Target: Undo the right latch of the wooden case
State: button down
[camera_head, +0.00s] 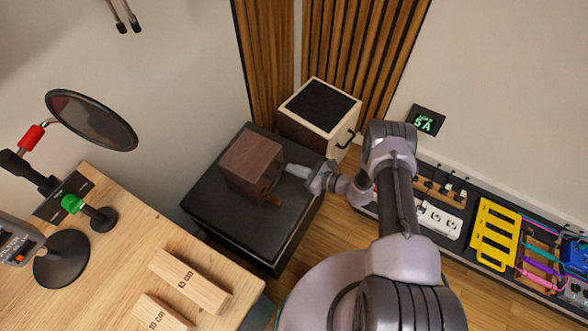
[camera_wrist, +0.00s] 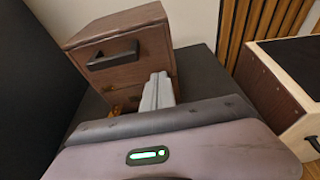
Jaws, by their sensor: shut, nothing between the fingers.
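The wooden case (camera_head: 250,160) is a dark brown box on a black-topped stand. In the wrist view the case (camera_wrist: 125,25) shows its front face, with a black handle (camera_wrist: 112,55) near the top. Small brass-brown fittings (camera_wrist: 107,84) show low on that face, left of my fingers; I cannot tell their state. My gripper (camera_head: 292,170) is shut and empty, its fingertips close to the front face's right part. In the wrist view the fingers (camera_wrist: 158,92) cover that part, and I see no right latch there. Whether they touch the case is unclear.
The black stand top (camera_head: 210,200) is bare around the case. A cream-and-brown box (camera_head: 320,105) with a black top stands behind. A wooden desk (camera_head: 110,250) with blocks is at left.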

jog(key=shift+s+d+f+b, duration=0.25)
jog(key=shift+s+f+b, duration=0.1)
jog(key=shift+f+b, duration=0.35)
jog(key=shift+s+d+f+b, duration=0.2)
jog(key=shift+s+f+b, duration=0.15)
jog(key=shift+f+b, duration=0.3)
jog(key=shift+a+r, duration=0.1)
jog(key=shift+d+f+b, duration=0.45)
jog(key=shift+d+f, duration=0.15)
jog(key=shift+f, duration=0.1)
jog(key=shift+d+r+p, duration=0.3)
jog(key=shift+p, duration=0.05)
jog(key=p+v, duration=0.2)
jog(key=v, duration=0.4)
jog(key=shift+r, duration=0.3)
jog(key=shift+a, duration=0.1)
